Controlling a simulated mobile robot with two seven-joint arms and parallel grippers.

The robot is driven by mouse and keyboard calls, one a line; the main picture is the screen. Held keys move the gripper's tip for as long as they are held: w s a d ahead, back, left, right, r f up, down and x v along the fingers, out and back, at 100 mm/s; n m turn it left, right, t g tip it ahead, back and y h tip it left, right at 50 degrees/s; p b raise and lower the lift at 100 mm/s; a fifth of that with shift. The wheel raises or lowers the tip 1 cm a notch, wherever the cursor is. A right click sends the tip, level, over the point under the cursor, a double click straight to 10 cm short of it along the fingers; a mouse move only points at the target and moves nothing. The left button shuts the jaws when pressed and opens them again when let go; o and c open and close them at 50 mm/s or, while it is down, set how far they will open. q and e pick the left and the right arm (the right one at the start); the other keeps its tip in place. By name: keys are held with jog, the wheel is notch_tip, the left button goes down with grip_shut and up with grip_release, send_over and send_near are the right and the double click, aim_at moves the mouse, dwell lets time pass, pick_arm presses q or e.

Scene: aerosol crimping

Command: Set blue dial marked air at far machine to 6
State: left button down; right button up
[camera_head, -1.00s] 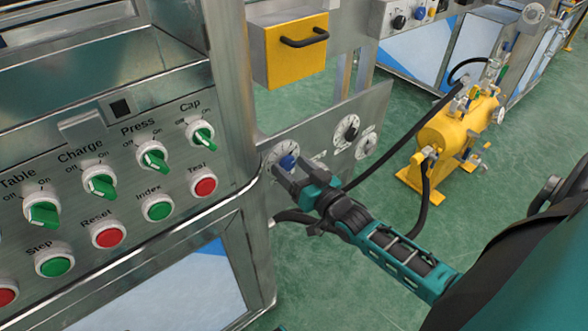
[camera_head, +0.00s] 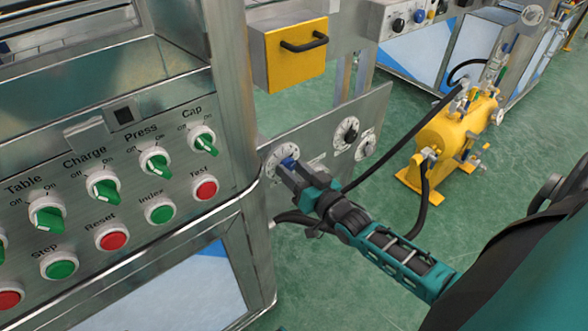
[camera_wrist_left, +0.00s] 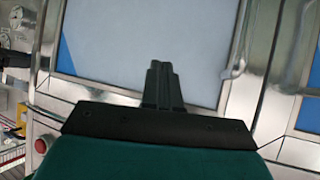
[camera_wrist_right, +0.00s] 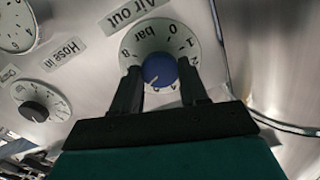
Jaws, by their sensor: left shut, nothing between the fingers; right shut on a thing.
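A blue dial (camera_wrist_right: 158,70) sits on a round white scale below a label reading "Air Out" in the right wrist view, where the lettering appears upside down. The scale reads "bar", with 0, 1, 2 and 8 legible. A small white mark shows on the knob's lower part; the number it points to is hard to read. My right gripper (camera_wrist_right: 157,92) is shut on this dial, one finger on each side. In the head view the dial (camera_head: 289,162) shows at the tip of my right gripper (camera_head: 287,168). My left gripper (camera_wrist_left: 162,68) is shut and empty before a pale panel.
Black-knobbed dials (camera_head: 347,131) sit right of the blue one. A control panel (camera_head: 130,205) with green switches and red and green buttons stands at left. A yellow tank (camera_head: 445,135) with black hoses stands on the floor. Another blue knob (camera_head: 418,16) shows farther back.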

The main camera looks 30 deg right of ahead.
jog(key=o, duration=1.1)
jog(key=shift+c, duration=0.2)
jog(key=shift+s, duration=0.25)
pick_arm(q)
jog(key=p, duration=0.1)
jog(key=a+r+p, duration=0.1)
jog(key=p, duration=0.1)
jog(key=shift+s+r, duration=0.2)
jog(key=shift+s, duration=0.15)
pick_arm(e)
jog(key=s+d, duration=0.1)
jog(key=s, duration=1.1)
jog(key=shift+s, duration=0.2)
